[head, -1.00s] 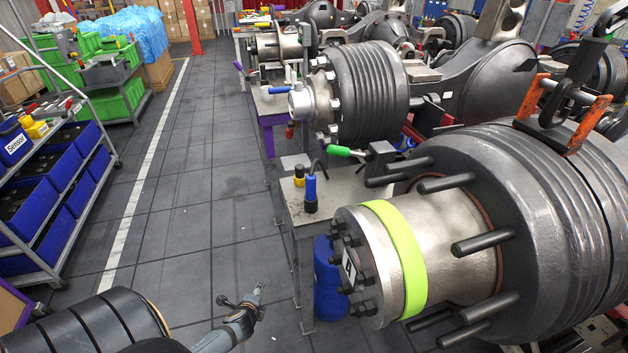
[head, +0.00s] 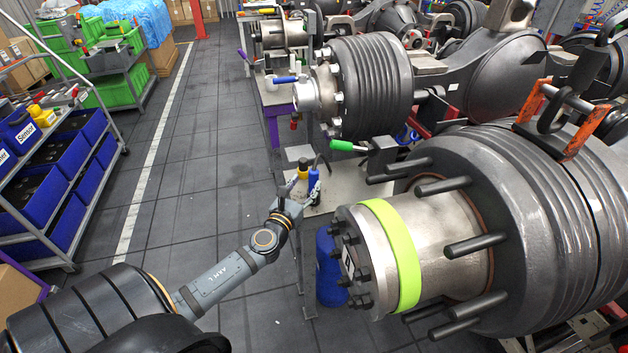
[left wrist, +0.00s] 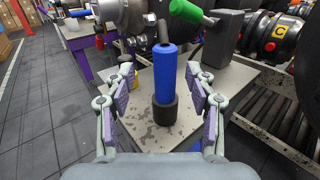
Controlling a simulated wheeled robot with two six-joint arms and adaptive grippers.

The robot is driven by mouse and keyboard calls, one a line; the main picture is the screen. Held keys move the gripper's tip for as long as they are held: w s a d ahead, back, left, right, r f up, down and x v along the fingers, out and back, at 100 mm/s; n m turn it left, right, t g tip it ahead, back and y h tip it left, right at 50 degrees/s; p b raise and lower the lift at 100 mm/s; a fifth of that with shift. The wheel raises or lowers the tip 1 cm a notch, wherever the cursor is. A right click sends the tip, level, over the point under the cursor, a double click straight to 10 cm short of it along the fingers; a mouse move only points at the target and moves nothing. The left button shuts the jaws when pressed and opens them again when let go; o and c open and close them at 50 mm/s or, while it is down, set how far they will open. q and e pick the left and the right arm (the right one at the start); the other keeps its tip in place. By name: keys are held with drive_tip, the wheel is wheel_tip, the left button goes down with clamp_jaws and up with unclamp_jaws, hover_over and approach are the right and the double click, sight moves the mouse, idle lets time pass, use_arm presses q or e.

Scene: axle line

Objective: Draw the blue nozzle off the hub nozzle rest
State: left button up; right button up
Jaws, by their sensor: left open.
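The blue nozzle (head: 314,182) stands upright on a small metal table beside the big hub. In the left wrist view the blue nozzle (left wrist: 165,72) sits in a short black cup (left wrist: 165,109), which looks like the nozzle rest. A thin dark bent tube rises from its top. My left gripper (head: 297,188) is at the table's near left corner, partly covering the nozzle and rest in the head view. In the left wrist view its fingers stand open on both sides of the nozzle, apparently not touching it. My right gripper is not in view.
The large hub with a lime band (head: 395,250) stands close on the right. A green-handled tool (head: 345,146) lies behind the nozzle; it also shows in the left wrist view (left wrist: 187,11). The floor on the left is clear.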

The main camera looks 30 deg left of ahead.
sight(312, 178)
use_arm(q)
drive_tip(key=shift+w+r, duration=0.2)
drive_tip(key=shift+w, duration=0.25)
drive_tip(key=w+p, duration=0.1)
drive_tip(key=w, duration=0.3)
drive_tip(key=shift+a+p, duration=0.1)
drive_tip(key=shift+p, duration=0.25)
drive_tip(key=shift+w+f, duration=0.15)
drive_tip(key=shift+w, duration=0.15)
drive_tip(key=shift+s, duration=0.15)
drive_tip(key=c, duration=0.4)
clamp_jaws()
